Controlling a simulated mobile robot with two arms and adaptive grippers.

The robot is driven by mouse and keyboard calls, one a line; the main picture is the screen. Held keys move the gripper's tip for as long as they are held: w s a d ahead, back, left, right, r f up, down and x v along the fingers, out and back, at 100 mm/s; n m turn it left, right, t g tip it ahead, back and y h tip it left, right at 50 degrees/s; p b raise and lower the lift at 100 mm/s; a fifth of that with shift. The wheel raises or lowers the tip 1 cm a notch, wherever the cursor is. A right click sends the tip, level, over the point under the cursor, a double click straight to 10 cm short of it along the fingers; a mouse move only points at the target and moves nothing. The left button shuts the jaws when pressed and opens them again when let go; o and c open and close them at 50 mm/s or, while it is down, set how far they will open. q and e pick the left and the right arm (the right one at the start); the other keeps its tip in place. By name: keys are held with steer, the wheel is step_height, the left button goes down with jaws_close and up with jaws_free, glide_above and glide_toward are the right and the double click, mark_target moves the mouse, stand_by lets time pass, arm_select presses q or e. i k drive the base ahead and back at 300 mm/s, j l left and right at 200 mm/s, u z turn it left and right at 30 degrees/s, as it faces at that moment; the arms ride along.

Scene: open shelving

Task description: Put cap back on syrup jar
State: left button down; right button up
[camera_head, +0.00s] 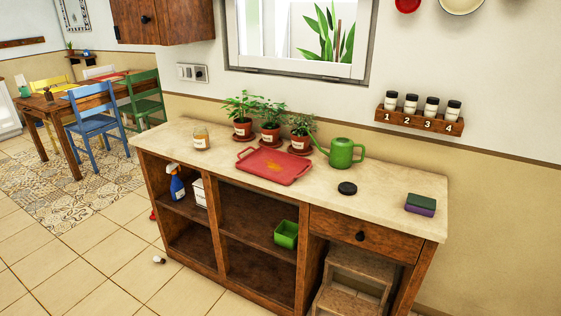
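A small glass jar (201,137) with a pale label and yellowish contents stands upright near the left end of the countertop. It looks like the syrup jar, and no dark cap shows on its top. A round black cap (347,188) lies flat on the right half of the countertop, in front of the green watering can. Jar and cap are well apart, with the red tray between them. Neither of my grippers shows in the head view.
A red tray (262,176) with an orange-brown patch lies mid-counter (390,200). Several potted plants (270,131) and a green watering can (341,153) stand behind. A green-purple sponge (420,204) lies at right. A spice rack (419,121) hangs above. Floor in front is mostly clear.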

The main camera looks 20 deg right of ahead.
mark_target(201, 138)
steer(key=i+z, duration=0.1)
steer(key=z, duration=0.6)
steer(key=i+j+z, duration=0.85)
steer(key=i+j, duration=0.15)
steer(key=j, duration=0.15)
steer(key=i+j, duration=0.35)
steer(key=j, duration=0.25)
